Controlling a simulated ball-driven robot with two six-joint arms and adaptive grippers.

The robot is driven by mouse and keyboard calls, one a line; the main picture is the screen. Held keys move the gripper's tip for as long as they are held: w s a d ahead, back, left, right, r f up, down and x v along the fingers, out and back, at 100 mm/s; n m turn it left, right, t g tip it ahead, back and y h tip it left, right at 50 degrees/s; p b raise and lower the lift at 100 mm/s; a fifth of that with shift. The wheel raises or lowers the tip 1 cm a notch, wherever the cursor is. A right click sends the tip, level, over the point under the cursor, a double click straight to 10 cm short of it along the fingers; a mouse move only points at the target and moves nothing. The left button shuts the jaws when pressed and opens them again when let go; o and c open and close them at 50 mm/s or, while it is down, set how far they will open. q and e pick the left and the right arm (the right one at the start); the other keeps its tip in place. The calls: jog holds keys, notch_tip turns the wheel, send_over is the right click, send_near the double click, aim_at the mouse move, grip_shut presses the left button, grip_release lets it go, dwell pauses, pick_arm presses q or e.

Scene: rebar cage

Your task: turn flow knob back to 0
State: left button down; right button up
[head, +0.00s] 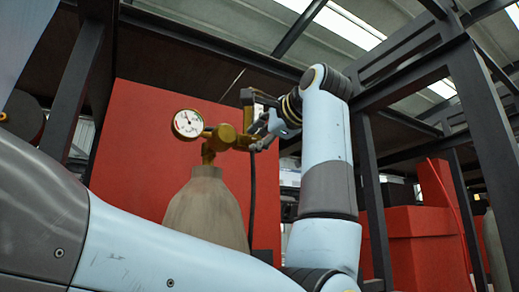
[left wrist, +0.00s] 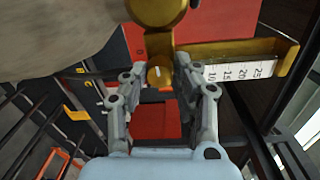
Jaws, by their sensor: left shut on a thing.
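The flow knob (left wrist: 160,75) is a small brass knob with a pale mark on its face, below the brass regulator body in the left wrist view. My left gripper (left wrist: 158,68) has its two fingers on either side of the knob and is shut on it. In the head view, my left gripper (head: 264,134) reaches the regulator (head: 222,138) from the right and hides the knob. The flow meter (left wrist: 235,72) has a white scale showing 10 to 25; I cannot make out its reading. My right gripper is not in view.
A pale gas cylinder (head: 207,208) stands under the regulator, with a round pressure gauge (head: 187,124) on the left. A dark hose (head: 252,195) hangs beside it. A red panel (head: 140,150) is behind. Dark steel posts (head: 485,120) stand at the right.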

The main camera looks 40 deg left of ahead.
pick_arm(q)
jog(key=n+b, duration=0.3)
jog(key=n, duration=0.2)
jog(key=shift+f, duration=0.2)
jog(key=shift+n+b, duration=0.6)
jog(key=shift+n, duration=1.1)
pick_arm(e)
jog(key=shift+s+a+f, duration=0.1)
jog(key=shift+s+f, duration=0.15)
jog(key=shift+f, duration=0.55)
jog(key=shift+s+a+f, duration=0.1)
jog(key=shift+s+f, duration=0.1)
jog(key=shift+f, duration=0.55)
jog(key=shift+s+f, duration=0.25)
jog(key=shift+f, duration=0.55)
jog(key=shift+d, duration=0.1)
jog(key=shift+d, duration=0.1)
pick_arm(q)
jog(key=c, duration=1)
grip_release()
jog(key=shift+r, duration=0.1)
jog(key=shift+s+d, duration=0.1)
jog(key=v, duration=0.7)
jog(key=shift+s+d, duration=0.1)
jog(key=shift+s, duration=0.05)
